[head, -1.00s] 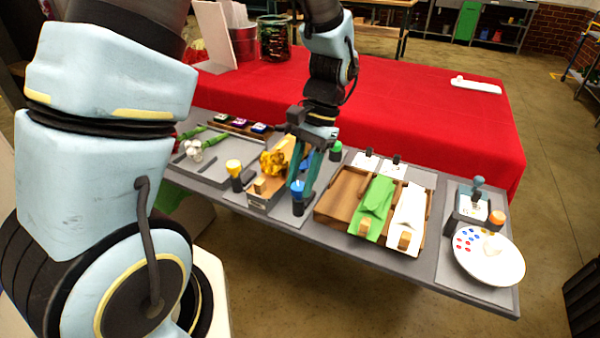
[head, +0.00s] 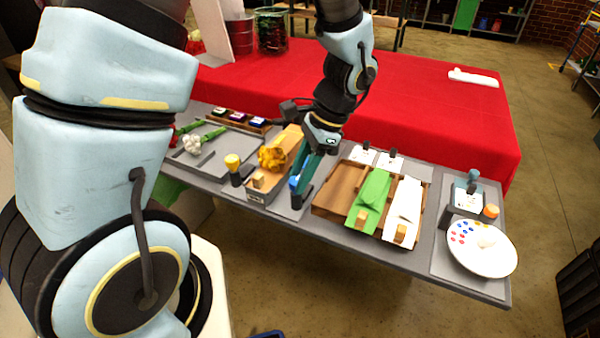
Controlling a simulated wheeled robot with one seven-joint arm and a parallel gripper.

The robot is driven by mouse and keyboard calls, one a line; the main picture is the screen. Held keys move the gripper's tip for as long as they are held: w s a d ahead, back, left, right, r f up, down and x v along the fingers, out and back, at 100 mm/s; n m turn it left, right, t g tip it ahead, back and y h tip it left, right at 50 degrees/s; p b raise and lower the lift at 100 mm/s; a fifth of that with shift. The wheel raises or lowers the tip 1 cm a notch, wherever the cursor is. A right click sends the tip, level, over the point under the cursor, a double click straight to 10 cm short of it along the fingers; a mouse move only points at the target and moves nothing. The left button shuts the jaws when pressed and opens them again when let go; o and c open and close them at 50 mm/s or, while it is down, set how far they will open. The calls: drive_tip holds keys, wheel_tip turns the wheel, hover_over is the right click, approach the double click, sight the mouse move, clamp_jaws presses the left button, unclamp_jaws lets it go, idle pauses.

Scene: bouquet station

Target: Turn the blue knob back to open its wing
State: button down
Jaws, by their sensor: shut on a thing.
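The blue knob (head: 293,182) sits on a dark post at the front of the grey table, right of the wooden holder (head: 257,183). My gripper (head: 300,188) comes down from behind, tilted, and its teal fingers are shut on the blue knob, hiding much of it. A yellow flower bunch (head: 271,157) lies in the wooden holder. A tan wooden panel (head: 290,139) shows behind the flowers, partly covered by my gripper; I cannot tell whether it is the blue knob's wing. The yellow knob (head: 232,161) stands left of the holder.
A wooden tray (head: 338,190) with a green cloth (head: 371,192) and a white cloth (head: 404,205) stands close on the right. A grey tray (head: 210,160) with flower stems lies left. A paint plate (head: 484,262) is at the far right end.

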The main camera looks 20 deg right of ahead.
idle(0.3)
drive_tip(key=c, duration=0.5)
unclamp_jaws()
drive_tip(key=shift+r, duration=0.1)
drive_tip(key=b+v, duration=0.1)
drive_tip(key=v, duration=0.9)
drive_tip(key=shift+r+b, duration=0.3)
drive_tip(key=shift+b, duration=0.1)
drive_tip(key=shift+w, duration=0.1)
drive_tip(key=w+a+f+n+h, duration=0.2)
drive_tip(key=a+n, duration=0.6)
drive_tip(key=a, duration=0.4)
drive_tip(key=w+a+f+n+t+h, duration=0.1)
drive_tip(key=w+a+n, duration=0.3)
drive_tip(key=a+n, duration=0.4)
drive_tip(key=a+h, duration=0.1)
drive_tip(key=a, duration=0.4)
drive_tip(key=shift+f+n+t+h, duration=0.3)
drive_tip(key=shift+f+h, duration=0.05)
drive_tip(key=shift+h, duration=0.05)
